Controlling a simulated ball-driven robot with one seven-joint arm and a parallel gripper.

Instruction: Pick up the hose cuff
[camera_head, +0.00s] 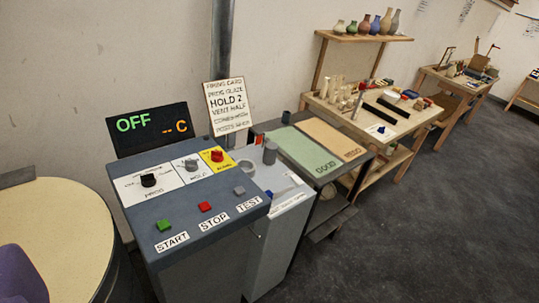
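I cannot make out for sure which thing is the hose cuff. A pale ring-like piece (246,167) and an upright grey cylinder (270,153) are on the light grey cabinet (292,200), right of the control console. A small dark cylinder (286,117) stands farther back, near the bench with the green mat. Any of these is too small to identify firmly. My gripper is not in view.
The control console (190,240) stands in front, with a display (148,129) reading OFF. A round cream-topped drum (55,235) is at left. A bench with a green mat (305,150) and wooden worktables (400,125) line the wall. The dark floor (440,230) at right is clear.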

